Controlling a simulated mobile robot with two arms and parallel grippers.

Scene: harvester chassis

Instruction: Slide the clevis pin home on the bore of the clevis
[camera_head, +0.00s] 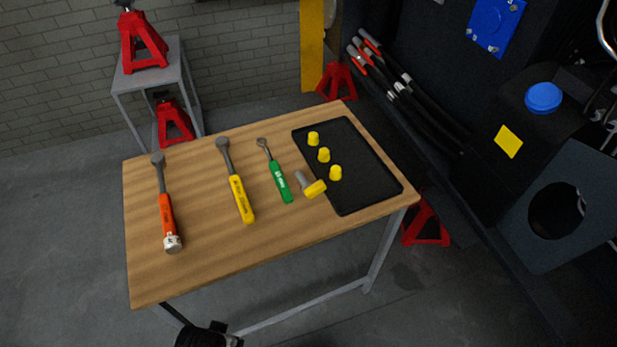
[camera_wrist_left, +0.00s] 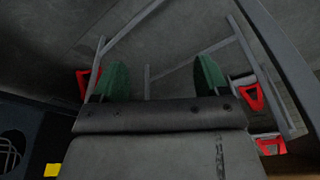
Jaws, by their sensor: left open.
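The clevis pin (camera_head: 303,181), a grey shank with a yellow head, lies on the wooden table, with its yellow end at the near-left edge of the black tray. No gripper is near it. I cannot pick out the clevis for certain; a dark plate with a large round hole (camera_head: 585,215) stands on the machine at the right. In the left wrist view my left gripper (camera_wrist_left: 162,80) is open, its two green fingertips wide apart with nothing between them. It points at the floor and the table legs. My right gripper is not in view.
The wooden table (camera_head: 200,273) holds an orange-handled tool (camera_head: 167,215), a yellow ratchet (camera_head: 239,195), a green ratchet (camera_head: 279,180) and the black tray (camera_head: 365,180) with three yellow caps. Red jack stands (camera_head: 427,225) are on the floor. The table's front strip is clear.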

